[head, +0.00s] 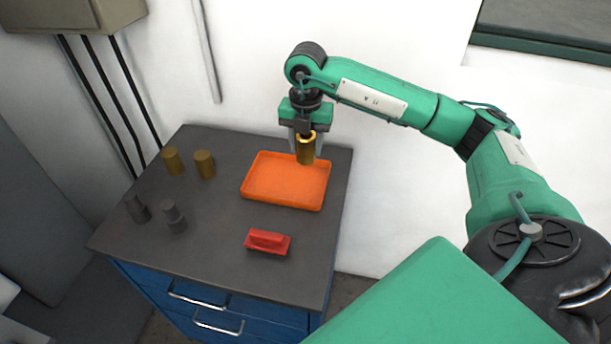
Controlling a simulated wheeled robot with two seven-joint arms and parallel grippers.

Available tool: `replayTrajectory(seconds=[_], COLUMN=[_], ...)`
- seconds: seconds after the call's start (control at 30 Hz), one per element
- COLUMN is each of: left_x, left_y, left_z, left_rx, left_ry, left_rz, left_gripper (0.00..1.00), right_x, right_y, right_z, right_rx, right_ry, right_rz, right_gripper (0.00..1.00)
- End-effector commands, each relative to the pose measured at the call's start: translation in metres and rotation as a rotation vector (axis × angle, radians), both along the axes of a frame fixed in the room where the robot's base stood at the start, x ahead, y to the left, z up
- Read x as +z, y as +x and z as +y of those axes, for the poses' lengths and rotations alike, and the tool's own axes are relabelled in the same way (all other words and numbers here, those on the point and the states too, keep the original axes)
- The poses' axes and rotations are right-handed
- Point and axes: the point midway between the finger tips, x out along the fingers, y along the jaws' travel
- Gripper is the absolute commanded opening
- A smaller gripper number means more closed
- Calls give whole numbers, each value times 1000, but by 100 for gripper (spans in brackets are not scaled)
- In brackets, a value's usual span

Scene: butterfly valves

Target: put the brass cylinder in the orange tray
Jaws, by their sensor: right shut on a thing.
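A brass cylinder (306,151) is held upright in my right gripper (306,143), which is shut on it. The cylinder is over the back right part of the orange tray (270,187). It seems to be above the tray floor, though the exact gap is hard to tell. The orange tray lies on the dark top of a blue cabinet (220,262) and looks empty. Two more brass cylinders stand left of the tray, one at the far left (172,161) and one nearer the tray (204,164). My left gripper is not in view.
Two dark grey parts, one at the left (137,208) and one beside it (173,217), stand on the left side of the top. A white wall (400,50) is close behind.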

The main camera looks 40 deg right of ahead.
Motion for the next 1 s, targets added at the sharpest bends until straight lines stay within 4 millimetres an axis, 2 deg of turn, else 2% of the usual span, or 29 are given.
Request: replayTrajectory(seconds=[0.13, 0.3, 0.57, 0.87, 1.0], left_x=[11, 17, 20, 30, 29], left_y=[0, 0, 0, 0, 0], left_z=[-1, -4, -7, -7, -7], left_rx=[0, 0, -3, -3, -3], left_ry=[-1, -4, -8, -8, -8], left_rz=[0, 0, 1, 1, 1], left_gripper=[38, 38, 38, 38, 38], right_x=[-33, -64, -83, -119, -122], right_y=[-1, 0, 1, 0, 1], right_z=[-1, 0, 0, 0, 0], right_rx=[-2, -1, -1, -2, -1], right_ry=[0, 0, 0, 1, 0], right_rz=[4, 0, -1, -1, -3], right_gripper=[0, 0, 0, 0, 0])
